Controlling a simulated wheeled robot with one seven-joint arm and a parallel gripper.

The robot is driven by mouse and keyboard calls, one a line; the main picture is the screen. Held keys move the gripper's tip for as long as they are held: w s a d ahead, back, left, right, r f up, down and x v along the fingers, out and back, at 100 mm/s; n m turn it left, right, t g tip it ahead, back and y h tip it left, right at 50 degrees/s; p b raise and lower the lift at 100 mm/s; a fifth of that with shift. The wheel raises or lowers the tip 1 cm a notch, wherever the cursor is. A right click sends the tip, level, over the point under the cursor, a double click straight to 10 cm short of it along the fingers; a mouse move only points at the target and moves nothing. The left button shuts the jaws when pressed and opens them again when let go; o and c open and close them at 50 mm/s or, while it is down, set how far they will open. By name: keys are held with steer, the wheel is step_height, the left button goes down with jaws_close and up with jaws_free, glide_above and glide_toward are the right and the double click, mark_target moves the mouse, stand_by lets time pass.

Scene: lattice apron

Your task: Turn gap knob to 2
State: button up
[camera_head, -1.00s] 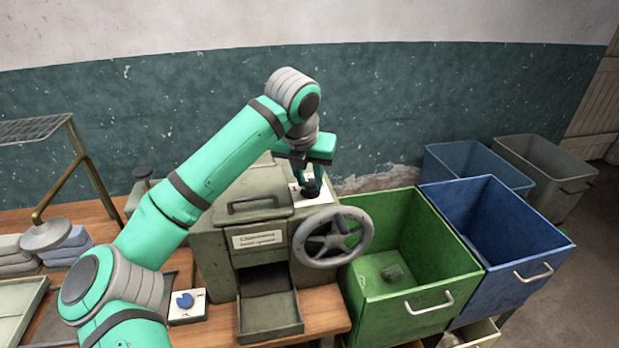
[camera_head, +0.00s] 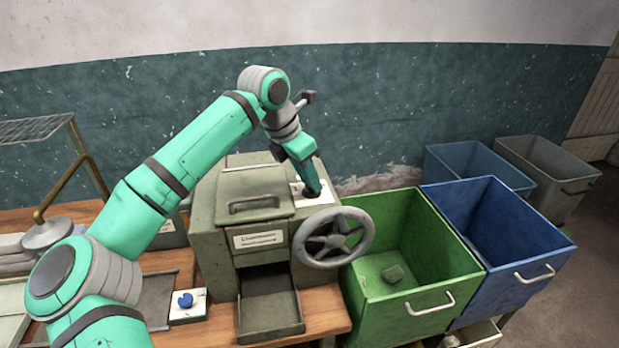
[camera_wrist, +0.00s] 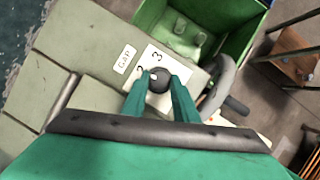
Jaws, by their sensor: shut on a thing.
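The gap knob (camera_wrist: 158,83) is a round dark knob on a white dial plate (camera_wrist: 150,58) in the wrist view. My gripper (camera_wrist: 163,78) is shut on the knob, one finger on each side. In the head view my gripper (camera_head: 311,188) reaches down onto the dial plate (camera_head: 318,194) on the machine's top right, hiding most of the knob.
The grey-green machine (camera_head: 265,254) has a spoked handwheel (camera_head: 334,238) close to the right of the knob. A green bin (camera_head: 408,305) with a lump inside and a blue bin (camera_head: 508,285) stand to the right.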

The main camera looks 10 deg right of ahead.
steer(key=shift+w+a, duration=0.1)
stand_by(0.4)
steer(key=o, duration=0.9)
steer(key=shift+o, duration=0.6)
steer(key=v, duration=1)
steer(key=shift+r, duration=0.4)
